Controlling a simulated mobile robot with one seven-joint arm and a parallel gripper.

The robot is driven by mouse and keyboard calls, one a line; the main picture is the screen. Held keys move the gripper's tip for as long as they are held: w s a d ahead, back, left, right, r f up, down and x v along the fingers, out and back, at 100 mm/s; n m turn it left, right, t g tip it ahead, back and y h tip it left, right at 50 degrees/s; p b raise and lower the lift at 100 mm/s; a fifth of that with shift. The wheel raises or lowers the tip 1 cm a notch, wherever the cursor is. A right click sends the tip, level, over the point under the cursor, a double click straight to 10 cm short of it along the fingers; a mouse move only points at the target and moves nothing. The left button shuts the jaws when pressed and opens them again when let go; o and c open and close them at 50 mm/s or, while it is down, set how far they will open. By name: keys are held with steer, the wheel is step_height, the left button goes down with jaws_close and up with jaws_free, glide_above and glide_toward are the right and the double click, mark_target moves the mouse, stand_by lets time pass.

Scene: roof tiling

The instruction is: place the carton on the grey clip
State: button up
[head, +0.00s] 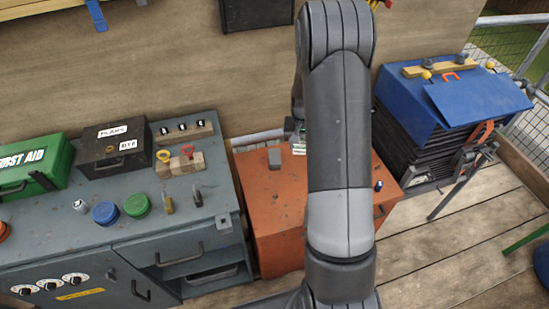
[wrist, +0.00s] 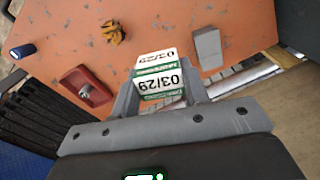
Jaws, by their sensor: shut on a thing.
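My gripper (wrist: 162,97) is shut on a small white and green carton (wrist: 158,82) printed "03/29", seen upside down in the wrist view. The carton is held above the orange chest top, and I cannot tell how high. A plain grey block-shaped piece (wrist: 207,47), which may be the grey clip, is on the chest top just right of the carton in the wrist view. The same grey piece (head: 274,158) shows left of my arm in the head view. There my arm mostly hides the gripper, and only a bit of the carton (head: 299,149) shows.
The orange chest (head: 262,200) also bears a red piece with a knob (wrist: 87,88), a yellow clip-like thing (wrist: 113,32) and a dark blue cylinder (wrist: 22,50). A grey workbench (head: 70,235) with boxes stands left. A blue-topped black stack (head: 430,125) stands right.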

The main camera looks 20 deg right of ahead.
steer(key=w+d, duration=0.2)
glide_above(275, 156)
step_height(275, 156, down, 6)
steer(key=shift+r, duration=0.1)
steer(key=shift+m, duration=0.3)
steer(key=shift+a+f, duration=0.1)
steer(key=shift+f, duration=2)
steer(key=o, duration=0.9)
steer(key=shift+f, duration=0.1)
steer(key=shift+o, duration=0.2)
